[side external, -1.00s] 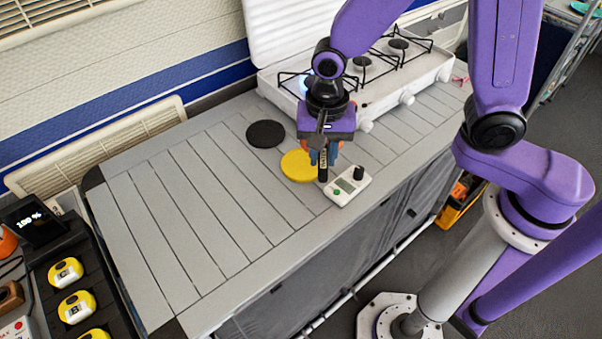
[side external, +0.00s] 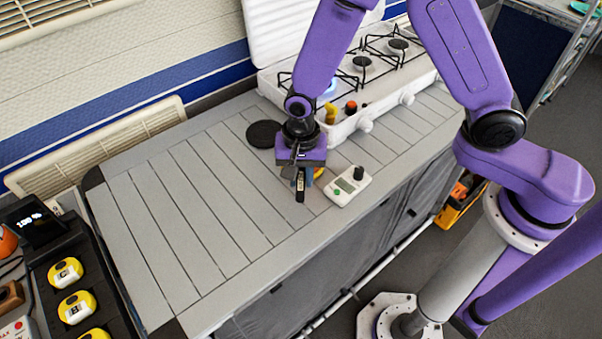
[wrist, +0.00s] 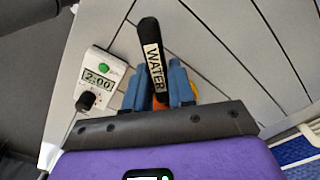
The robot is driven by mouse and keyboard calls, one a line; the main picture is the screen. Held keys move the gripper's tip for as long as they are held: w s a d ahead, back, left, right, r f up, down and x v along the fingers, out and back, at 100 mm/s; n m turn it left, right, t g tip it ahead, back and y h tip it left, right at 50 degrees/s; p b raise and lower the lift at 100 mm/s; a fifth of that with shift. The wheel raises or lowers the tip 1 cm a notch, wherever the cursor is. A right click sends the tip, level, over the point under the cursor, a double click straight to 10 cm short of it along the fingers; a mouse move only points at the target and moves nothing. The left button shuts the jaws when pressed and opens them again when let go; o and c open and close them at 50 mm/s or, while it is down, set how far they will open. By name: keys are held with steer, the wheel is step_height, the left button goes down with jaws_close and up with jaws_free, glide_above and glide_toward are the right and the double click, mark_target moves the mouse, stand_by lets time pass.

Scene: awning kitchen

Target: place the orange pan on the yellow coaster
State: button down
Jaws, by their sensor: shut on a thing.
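My gripper (side external: 304,172) is pointed down over the counter, low and near the yellow coaster. In the wrist view its blue fingers (wrist: 159,78) are shut around the black handle, labelled WATER, of the orange pan (wrist: 158,104). Only a little orange shows at the base of the handle; the pan's body is hidden behind my gripper. The handle also shows below my gripper in the side view. The yellow coaster (side external: 318,173) is mostly hidden behind my gripper, with a small edge showing. I cannot tell whether the pan touches the coaster or the counter.
A white timer (side external: 348,186) lies just right of my gripper. A black round coaster (side external: 264,133) lies behind to the left. The white stove (side external: 385,75) is at the back, with small yellow and red-black items before it. The slatted counter (side external: 190,205) is clear to the left.

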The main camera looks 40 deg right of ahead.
steer(key=shift+f, duration=0.1)
steer(key=c, duration=1)
jaws_free()
steer(key=shift+o, duration=0.2)
step_height(320, 180, up, 12)
steer(key=shift+r, duration=0.2)
steer(key=s+d+r+n, duration=0.2)
steer(key=s+d+n, duration=0.6)
steer(key=s+n, duration=0.2)
steer(key=s+d+r+n, duration=0.3)
steer(key=s+d+n, duration=0.5)
steer(key=s+n, duration=0.2)
steer(key=shift+s+d+n, duration=0.25)
steer(key=shift+d+n, duration=0.15)
steer(key=shift+n, duration=0.1)
steer(key=shift+r, duration=0.1)
